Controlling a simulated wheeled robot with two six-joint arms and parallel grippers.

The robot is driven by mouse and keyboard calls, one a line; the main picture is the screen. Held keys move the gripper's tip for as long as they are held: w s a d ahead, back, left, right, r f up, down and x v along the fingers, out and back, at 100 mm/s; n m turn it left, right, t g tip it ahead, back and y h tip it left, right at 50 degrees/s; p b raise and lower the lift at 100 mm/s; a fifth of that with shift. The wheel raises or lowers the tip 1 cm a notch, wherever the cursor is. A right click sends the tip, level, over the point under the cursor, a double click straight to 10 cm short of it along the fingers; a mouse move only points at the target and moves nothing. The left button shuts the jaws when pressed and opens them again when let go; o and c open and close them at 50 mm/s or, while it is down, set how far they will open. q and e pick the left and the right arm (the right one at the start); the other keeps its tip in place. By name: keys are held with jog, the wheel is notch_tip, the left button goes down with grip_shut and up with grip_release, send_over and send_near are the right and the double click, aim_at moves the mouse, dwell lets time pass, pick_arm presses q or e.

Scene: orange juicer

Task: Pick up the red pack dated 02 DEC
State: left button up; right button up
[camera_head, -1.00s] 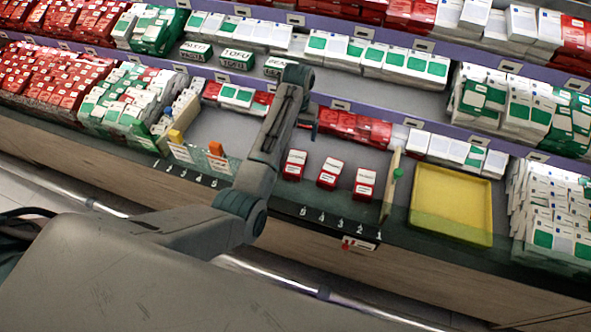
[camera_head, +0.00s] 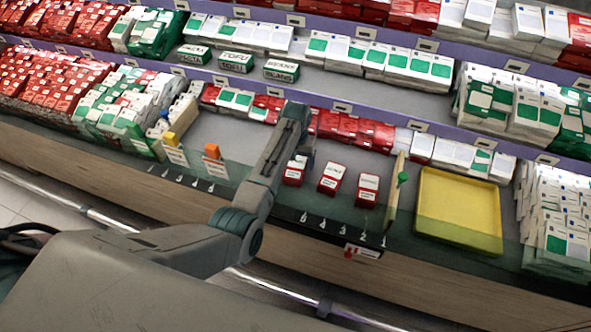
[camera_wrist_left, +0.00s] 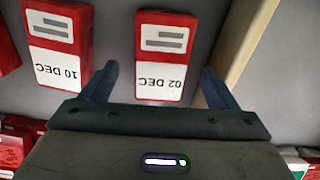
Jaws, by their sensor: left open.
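In the left wrist view the red pack dated 02 DEC (camera_wrist_left: 165,60) lies between the fingers of my left gripper (camera_wrist_left: 158,70), its print upside down. The gripper is open, with a gap to the pack on each side. A red pack dated 10 DEC (camera_wrist_left: 57,45) lies to its left, beside the left finger. In the head view three red packs stand in a row: left (camera_head: 294,171), middle (camera_head: 331,179) and right (camera_head: 368,189). Their dates are not readable there. My left gripper (camera_head: 308,140) is nearest the left pack; its fingers are mostly hidden. My right gripper is not in view.
A wooden divider (camera_wrist_left: 243,40) stands close to the right finger in the wrist view. In the head view another divider (camera_head: 397,190) stands right of the packs, beside a yellow tray (camera_head: 458,205). A row of red packs (camera_head: 355,130) lies behind.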

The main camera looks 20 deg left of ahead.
aim_at(295, 167)
pick_arm(q)
notch_tip(295, 167, down, 3)
jog(key=shift+s+f, duration=0.1)
jog(key=shift+f, duration=0.1)
jog(key=shift+a, duration=0.1)
jog(key=c, duration=1.2)
jog(key=shift+o, duration=0.2)
jog(key=shift+r, duration=0.1)
